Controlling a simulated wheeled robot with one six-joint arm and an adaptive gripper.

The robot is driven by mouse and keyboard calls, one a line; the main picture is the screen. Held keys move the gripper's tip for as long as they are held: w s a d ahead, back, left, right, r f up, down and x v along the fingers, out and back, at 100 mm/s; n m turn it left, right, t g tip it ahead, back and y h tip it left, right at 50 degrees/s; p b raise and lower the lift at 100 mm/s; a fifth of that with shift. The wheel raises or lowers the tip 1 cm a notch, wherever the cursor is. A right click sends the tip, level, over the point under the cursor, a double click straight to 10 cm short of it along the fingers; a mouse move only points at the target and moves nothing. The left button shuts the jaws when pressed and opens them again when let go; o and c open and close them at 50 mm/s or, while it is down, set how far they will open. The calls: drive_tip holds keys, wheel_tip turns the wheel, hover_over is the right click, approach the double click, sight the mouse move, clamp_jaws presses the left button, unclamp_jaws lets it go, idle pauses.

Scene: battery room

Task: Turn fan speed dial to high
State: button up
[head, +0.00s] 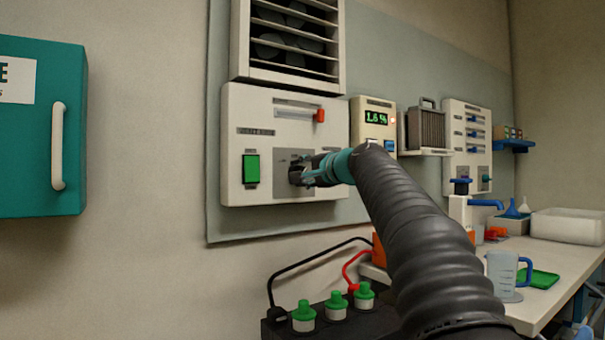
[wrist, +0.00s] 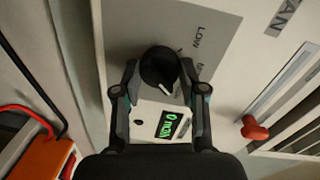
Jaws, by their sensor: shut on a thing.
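The fan speed dial (wrist: 158,66) is a round black knob on a grey plate (wrist: 205,22) of the white fan panel (head: 235,120). Its white pointer mark is at the lower right of the knob in the wrist view, towards a small green-lit display (wrist: 172,123). The word LOW is printed beside the knob; another label is partly hidden by a finger. My gripper (wrist: 161,72) has one finger on each side of the dial and is shut on it. In the head view my gripper (head: 308,172) reaches the panel and mostly hides the dial.
A green rocker switch (head: 251,169) is left of the dial, and an orange-red slider handle (head: 320,115) is above it. A vent (head: 292,40) is over the panel. Green-capped battery cells (head: 336,303) with red and black cables stand below. A bench (head: 535,300) is at right.

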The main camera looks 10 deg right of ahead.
drive_tip(key=shift+m, duration=0.6)
drive_tip(key=o, duration=1.1)
drive_tip(key=shift+o, duration=0.2)
drive_tip(key=v, duration=1.2)
